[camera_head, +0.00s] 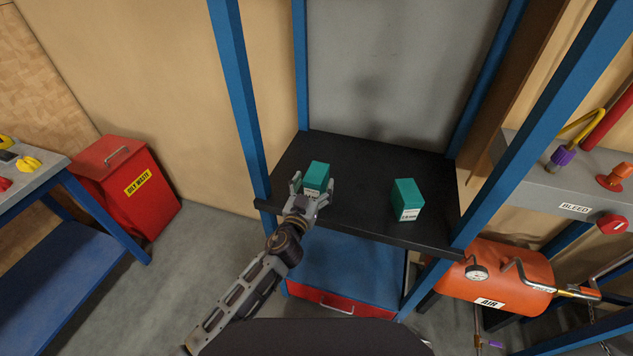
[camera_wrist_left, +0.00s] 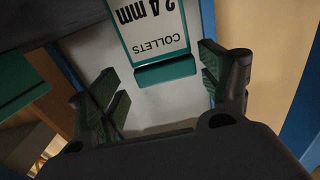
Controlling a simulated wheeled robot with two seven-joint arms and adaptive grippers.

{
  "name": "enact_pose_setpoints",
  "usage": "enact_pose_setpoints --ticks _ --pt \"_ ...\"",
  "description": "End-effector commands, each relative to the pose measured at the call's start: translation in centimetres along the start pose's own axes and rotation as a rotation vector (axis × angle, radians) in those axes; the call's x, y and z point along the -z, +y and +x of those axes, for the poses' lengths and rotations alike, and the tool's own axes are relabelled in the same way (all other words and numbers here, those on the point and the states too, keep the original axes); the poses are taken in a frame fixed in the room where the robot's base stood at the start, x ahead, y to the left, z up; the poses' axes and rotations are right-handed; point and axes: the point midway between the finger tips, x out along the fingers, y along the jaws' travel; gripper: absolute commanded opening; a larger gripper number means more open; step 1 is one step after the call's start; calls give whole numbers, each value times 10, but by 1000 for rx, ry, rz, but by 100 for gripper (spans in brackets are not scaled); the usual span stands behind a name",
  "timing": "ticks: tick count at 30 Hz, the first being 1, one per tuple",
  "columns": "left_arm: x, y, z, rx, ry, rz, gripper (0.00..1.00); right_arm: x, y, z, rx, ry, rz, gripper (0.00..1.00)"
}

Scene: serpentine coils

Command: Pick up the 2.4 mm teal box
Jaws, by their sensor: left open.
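Two teal boxes stand on the black shelf (camera_head: 350,147). The left teal box (camera_head: 317,174) has a white label, partly hidden by my gripper in the head view. In the left wrist view this box (camera_wrist_left: 164,73) shows its label upside down, reading "COLLETS" and what looks like "2.4 mm". My left gripper (camera_head: 310,188) is open at the front of this box, one finger to each side with gaps. How deep the box sits between the fingers is unclear. The other teal box (camera_head: 407,194) stands apart to the right; its label is too small to read. My right gripper is not in view.
Blue posts (camera_head: 240,95) frame the shelf on both sides, with a grey back panel (camera_head: 400,70) behind. A blue lower shelf (camera_head: 350,275) lies beneath. A red oily-waste bin (camera_head: 125,185) stands left. An orange air tank (camera_head: 500,275) is at the right.

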Motion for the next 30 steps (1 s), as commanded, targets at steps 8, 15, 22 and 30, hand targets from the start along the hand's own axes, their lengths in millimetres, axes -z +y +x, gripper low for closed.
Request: enact_pose_setpoints --ticks 8,15,22,30 --pt "0 0 1 0 0 0 79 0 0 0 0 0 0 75" --pt "0 -1 5 0 1 0 79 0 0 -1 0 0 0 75" --pt "0 -4 20 -1 1 2 79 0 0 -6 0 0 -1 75" --pt "-2 -7 42 0 1 1 79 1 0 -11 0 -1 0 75"
